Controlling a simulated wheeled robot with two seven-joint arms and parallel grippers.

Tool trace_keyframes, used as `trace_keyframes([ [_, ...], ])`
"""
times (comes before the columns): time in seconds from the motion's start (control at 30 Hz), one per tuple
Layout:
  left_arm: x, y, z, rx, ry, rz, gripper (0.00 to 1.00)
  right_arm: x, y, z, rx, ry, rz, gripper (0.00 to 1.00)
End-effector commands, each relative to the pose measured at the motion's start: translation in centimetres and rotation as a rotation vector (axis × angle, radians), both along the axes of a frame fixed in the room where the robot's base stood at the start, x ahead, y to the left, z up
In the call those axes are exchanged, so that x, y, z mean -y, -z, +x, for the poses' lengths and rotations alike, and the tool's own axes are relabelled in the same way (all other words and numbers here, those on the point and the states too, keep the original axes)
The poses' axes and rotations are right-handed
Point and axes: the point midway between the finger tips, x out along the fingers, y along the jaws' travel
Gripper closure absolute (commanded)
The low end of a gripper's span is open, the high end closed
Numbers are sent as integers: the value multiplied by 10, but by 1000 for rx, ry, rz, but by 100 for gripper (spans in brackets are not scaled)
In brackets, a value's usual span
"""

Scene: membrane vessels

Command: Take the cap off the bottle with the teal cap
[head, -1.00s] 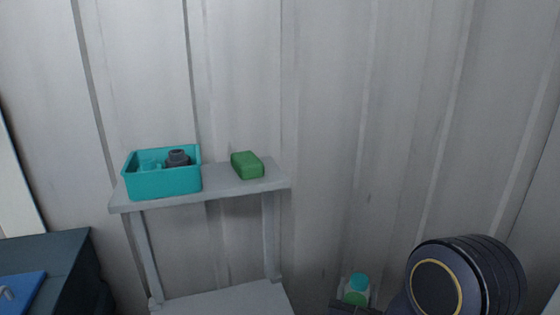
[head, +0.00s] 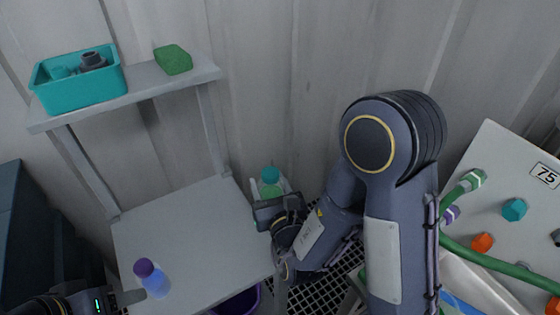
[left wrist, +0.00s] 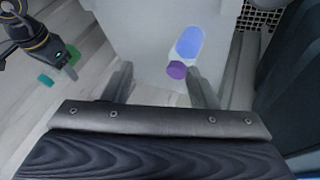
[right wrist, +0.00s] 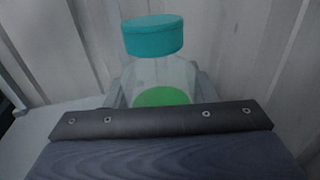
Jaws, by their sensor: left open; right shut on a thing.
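The bottle with the teal cap is clear with green contents (head: 271,190). Its teal cap (head: 269,174) sits on top. My right gripper (head: 272,207) is shut on this bottle and holds it upright, off to the right of the bench. In the right wrist view the bottle (right wrist: 160,80) stands between the fingers, with the teal cap (right wrist: 153,35) above them. My left gripper (left wrist: 161,80) is open and empty over the bench. The left wrist view also shows the teal cap (left wrist: 46,80) at far left, well away from the left fingers.
A bottle with a purple cap and blue contents (head: 154,280) stands on the grey bench (head: 190,230), near my left gripper. The shelf above carries a teal bin (head: 82,92) and a green block (head: 173,60). A panel with hoses (head: 490,215) is at right.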

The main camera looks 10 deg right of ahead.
Motion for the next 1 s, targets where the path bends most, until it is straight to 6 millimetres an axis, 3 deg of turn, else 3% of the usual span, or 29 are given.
trace_keyframes([
  [0.27,12,-60,67,-47,303,76,47,0,-1,0,2,0,1,100],
  [0.47,48,-96,129,-85,562,169,47,0,-1,0,2,1,1,100],
  [0.67,110,-118,182,-117,812,285,47,0,-1,0,2,1,1,100],
  [0.8,167,-123,207,-138,982,381,47,0,-1,0,2,1,1,100],
  [1.0,249,-120,219,-159,1188,515,47,0,-1,0,2,1,1,100],
])
